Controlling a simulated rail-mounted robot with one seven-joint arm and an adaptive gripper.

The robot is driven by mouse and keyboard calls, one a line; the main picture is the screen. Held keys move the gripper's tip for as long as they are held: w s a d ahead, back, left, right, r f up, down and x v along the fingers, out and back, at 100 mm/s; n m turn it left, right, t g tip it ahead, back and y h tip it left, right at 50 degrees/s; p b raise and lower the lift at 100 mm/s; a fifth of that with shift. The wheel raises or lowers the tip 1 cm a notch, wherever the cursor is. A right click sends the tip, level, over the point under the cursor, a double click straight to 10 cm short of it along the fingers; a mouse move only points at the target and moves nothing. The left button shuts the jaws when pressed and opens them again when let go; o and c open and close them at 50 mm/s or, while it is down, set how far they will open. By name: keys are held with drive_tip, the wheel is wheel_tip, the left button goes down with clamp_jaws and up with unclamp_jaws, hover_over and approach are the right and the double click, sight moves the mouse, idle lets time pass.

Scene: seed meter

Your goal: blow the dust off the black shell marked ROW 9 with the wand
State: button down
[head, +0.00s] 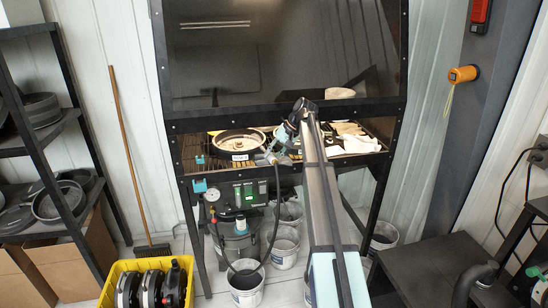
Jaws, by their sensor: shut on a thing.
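A round black shell (213,144) with a pale inside lies on the bench under the dark hood, left of my gripper. A small white label (240,157) is at its front edge; its writing is too small to read. My gripper (271,156) is just right of this shell, near the bench's front edge. It is shut on what looks like the wand, whose black hose (277,200) hangs down in front of the bench. The wand's tip and any dust cannot be made out. Another round dark part is partly hidden behind my arm.
A dark hood panel (280,50) hangs low over the bench. White cloths (360,145) lie at its right. A control box (249,193), a pressure pot (236,242) and several buckets are below. A yellow crate (122,268) stands front left, a dark table (430,262) right.

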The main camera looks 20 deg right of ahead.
sight(275, 158)
drive_tip(key=shift+w+d, duration=0.15)
drive_tip(key=shift+w, duration=0.75)
drive_tip(key=shift+w+d, duration=0.15)
drive_tip(key=shift+w, duration=0.75)
drive_tip(key=shift+a, duration=0.15)
drive_tip(key=w+a+p, duration=0.1)
drive_tip(key=w+a, duration=0.2)
drive_tip(key=a, duration=1.4)
drive_tip(key=shift+a+p, duration=0.35)
drive_tip(key=shift+a, duration=0.05)
drive_tip(key=shift+s, duration=0.1)
drive_tip(key=s+a+p, duration=0.1)
drive_tip(key=s, duration=0.5)
drive_tip(key=shift+s, duration=0.25)
drive_tip(key=shift+d, duration=0.1)
idle(0.3)
drive_tip(key=shift+s+d+p, duration=0.2)
drive_tip(key=shift+s+d, duration=0.3)
drive_tip(key=shift+d, duration=2.5)
drive_tip(key=shift+s+d+p, duration=0.2)
drive_tip(key=shift+s+d, duration=0.25)
drive_tip(key=shift+d, duration=2.5)
drive_tip(key=shift+s+d+p, duration=0.2)
drive_tip(key=shift+s+d, duration=0.3)
drive_tip(key=shift+d, duration=2.5)
